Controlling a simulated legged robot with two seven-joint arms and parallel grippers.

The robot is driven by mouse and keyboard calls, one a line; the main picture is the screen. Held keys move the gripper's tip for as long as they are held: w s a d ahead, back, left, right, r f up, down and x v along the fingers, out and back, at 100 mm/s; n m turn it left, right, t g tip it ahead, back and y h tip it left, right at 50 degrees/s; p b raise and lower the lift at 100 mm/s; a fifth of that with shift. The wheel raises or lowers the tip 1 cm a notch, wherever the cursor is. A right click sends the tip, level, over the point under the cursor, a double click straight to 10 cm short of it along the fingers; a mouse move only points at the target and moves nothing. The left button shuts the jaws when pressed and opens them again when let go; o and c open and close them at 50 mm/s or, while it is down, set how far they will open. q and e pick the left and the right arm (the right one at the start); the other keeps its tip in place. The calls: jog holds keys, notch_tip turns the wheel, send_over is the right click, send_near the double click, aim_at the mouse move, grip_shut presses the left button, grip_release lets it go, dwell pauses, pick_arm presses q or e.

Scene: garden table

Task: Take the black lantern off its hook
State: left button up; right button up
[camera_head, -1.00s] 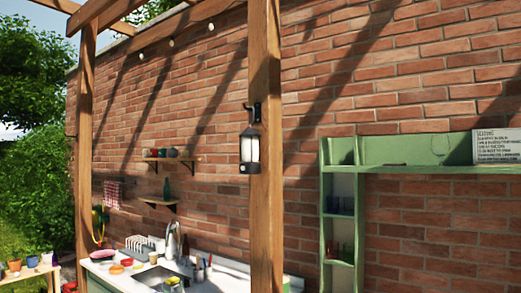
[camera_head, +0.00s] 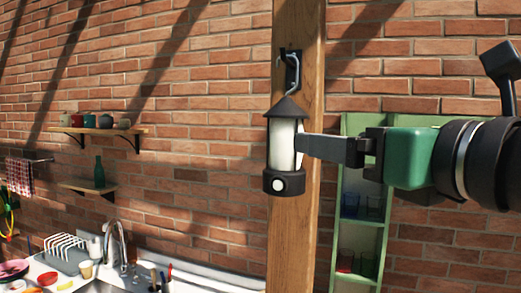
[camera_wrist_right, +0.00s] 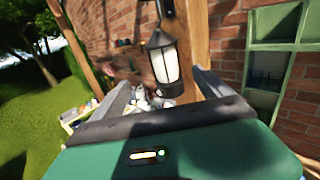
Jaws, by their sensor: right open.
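The black lantern (camera_head: 285,158) with a white glass body hangs upright from a black hook (camera_head: 291,68) on the wooden post (camera_head: 298,225). In the right wrist view the lantern (camera_wrist_right: 163,62) appears between the two fingers of my right gripper (camera_wrist_right: 162,84). In the head view my right gripper (camera_head: 303,144) comes in from the right, open, with its visible finger's tip at the lantern's side. I cannot tell whether it touches. The far finger is hidden in the head view. My left gripper is out of view.
A green shelf unit (camera_head: 384,127) with glasses stands behind my right arm. The brick wall lies behind the post. Wooden shelves (camera_head: 98,131) with pots and a bottle are at the left, above a sink counter (camera_head: 220,277) with a tap and dishes.

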aim_at(286, 134)
jog(key=p+x, duration=0.3)
jog(key=x, duration=0.1)
jog(key=p+x, duration=0.8)
jog(key=x, duration=0.1)
jog(key=shift+s+a+r, duration=0.1)
jog(key=shift+s+a, duration=0.1)
jog(key=shift+a, duration=0.15)
jog(key=shift+w+r, duration=0.15)
jog(key=shift+w, duration=0.8)
jog(key=shift+w+d, duration=0.35)
jog(key=shift+d, duration=0.6)
jog(key=c, duration=0.3)
jog(key=shift+a, duration=0.95)
jog(key=c, duration=1)
jog(key=shift+c, duration=1.1)
jog(key=shift+d, duration=0.25)
grip_shut()
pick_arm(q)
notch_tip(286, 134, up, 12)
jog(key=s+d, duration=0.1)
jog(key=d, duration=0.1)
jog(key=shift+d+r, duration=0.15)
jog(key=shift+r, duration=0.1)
pick_arm(e)
jog(key=shift+d, duration=0.25)
